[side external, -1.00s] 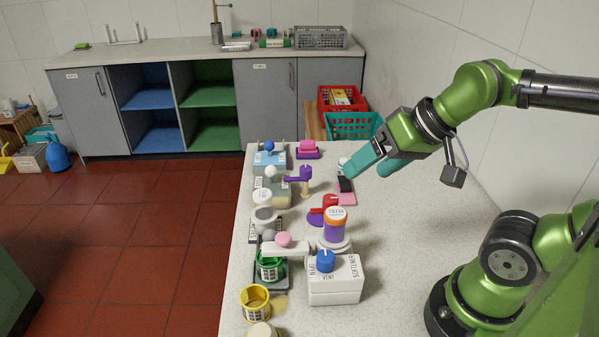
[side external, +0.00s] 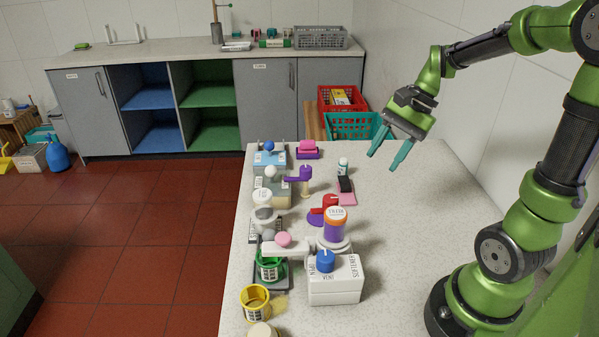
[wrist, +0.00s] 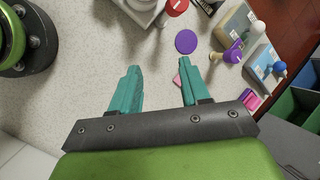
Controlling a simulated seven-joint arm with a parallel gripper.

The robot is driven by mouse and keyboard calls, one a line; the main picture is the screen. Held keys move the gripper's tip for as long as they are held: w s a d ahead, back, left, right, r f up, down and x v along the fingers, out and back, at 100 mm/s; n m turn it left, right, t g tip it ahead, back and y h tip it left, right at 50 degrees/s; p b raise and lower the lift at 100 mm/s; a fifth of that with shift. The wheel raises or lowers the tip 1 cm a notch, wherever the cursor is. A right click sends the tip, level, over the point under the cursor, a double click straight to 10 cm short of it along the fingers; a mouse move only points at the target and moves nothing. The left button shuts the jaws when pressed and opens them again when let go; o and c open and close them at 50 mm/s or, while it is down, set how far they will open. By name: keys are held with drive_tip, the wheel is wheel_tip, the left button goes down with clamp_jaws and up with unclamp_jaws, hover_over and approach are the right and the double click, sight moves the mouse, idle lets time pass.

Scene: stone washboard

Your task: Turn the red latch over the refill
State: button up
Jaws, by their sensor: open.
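The red latch (side external: 329,202) is a red arm on an upright post in the middle of the worktop, behind the purple refill jar with an orange and white lid (side external: 335,226). The latch also shows at the top edge of the wrist view (wrist: 176,7), partly cut off. A flat purple disc (side external: 315,218) lies on the worktop beside the latch; it shows fully in the wrist view (wrist: 187,41). The overlap of latch and jar is hard to judge. My gripper (side external: 387,158) is open and empty above the worktop, behind and right of the latch. Its teal fingers show apart in the wrist view (wrist: 158,72).
A white box with a blue knob (side external: 334,279) stands nearer the camera. A pink and black piece (side external: 346,188) and a small white bottle (side external: 343,165) are nearby.

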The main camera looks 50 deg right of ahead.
sight(332, 197)
drive_tip(key=w+a+f+m+y, duration=0.1)
drive_tip(key=w+a+f+m, duration=0.1)
drive_tip(key=a+f, duration=0.1)
drive_tip(key=w+a+f+m+y, duration=0.1)
drive_tip(key=w+a+f, duration=0.1)
drive_tip(key=a+f, duration=0.1)
drive_tip(key=w+a+f+m+y, duration=0.1)
drive_tip(key=a+f+m, duration=0.1)
drive_tip(key=a+f, duration=0.1)
drive_tip(key=shift+w+a+m+y, duration=0.3)
drive_tip(key=shift+w+a+y, duration=0.1)
drive_tip(key=shift+a, duration=0.25)
drive_tip(key=c, duration=0.8)
drive_tip(key=shift+o, duration=0.2)
